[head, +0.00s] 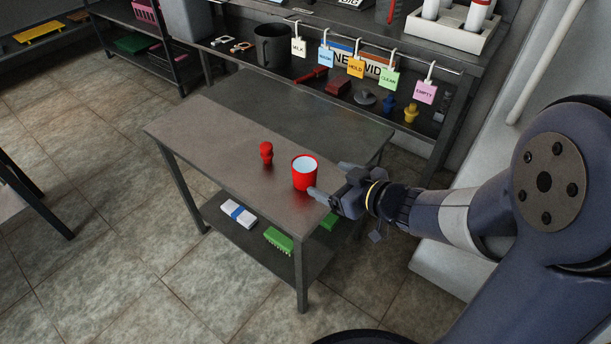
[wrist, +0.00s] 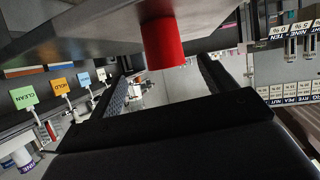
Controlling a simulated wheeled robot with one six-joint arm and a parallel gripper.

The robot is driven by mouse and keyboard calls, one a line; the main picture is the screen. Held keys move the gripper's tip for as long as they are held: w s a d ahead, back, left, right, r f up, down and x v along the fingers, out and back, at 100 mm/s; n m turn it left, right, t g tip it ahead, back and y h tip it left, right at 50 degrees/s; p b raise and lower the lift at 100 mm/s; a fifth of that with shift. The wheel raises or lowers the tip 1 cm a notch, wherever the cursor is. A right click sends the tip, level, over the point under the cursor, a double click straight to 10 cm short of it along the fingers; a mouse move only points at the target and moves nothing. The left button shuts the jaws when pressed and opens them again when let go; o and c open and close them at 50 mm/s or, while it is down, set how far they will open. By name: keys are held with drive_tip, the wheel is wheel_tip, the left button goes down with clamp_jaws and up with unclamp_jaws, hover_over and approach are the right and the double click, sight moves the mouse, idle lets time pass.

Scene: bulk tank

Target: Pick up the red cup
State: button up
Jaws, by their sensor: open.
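The red cup (head: 304,178) stands upright on the grey metal table, with a pale inside showing. In the wrist view the cup (wrist: 163,42) hangs from the top of the picture, which is turned over, and lies between the lines of the two fingers. My gripper (head: 330,181) is open and empty, just right of the cup at about its height. One fingertip is close to the cup's lower right side in the head view. I cannot tell whether it touches. The gripper (wrist: 160,68) also shows in the wrist view with its fingers spread.
A small red knobbed piece (head: 266,153) stands left of the cup on the table (head: 205,130). A lower shelf holds a white-and-blue block (head: 238,213) and a green brush (head: 279,240). Behind is a bench with hanging tags (head: 356,67) and a dark pot (head: 272,46).

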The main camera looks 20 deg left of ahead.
sight(313, 178)
drive_tip(key=b+x, duration=0.1)
drive_tip(key=x, duration=0.3)
drive_tip(key=shift+a+f, duration=0.2)
drive_tip(key=shift+f, duration=0.05)
drive_tip(key=b+x, duration=0.1)
drive_tip(key=x, duration=0.1)
drive_tip(key=b+x, duration=0.2)
drive_tip(key=shift+a+f, duration=0.25)
drive_tip(key=shift+f, duration=0.25)
drive_tip(key=shift+w+a, duration=0.15)
drive_tip(key=shift+a, duration=0.1)
drive_tip(key=c, duration=1.2)
drive_tip(key=shift+o, duration=0.2)
drive_tip(key=shift+r, duration=0.25)
drive_tip(key=shift+r+p, duration=3.1)
drive_tip(key=shift+r, duration=1.65)
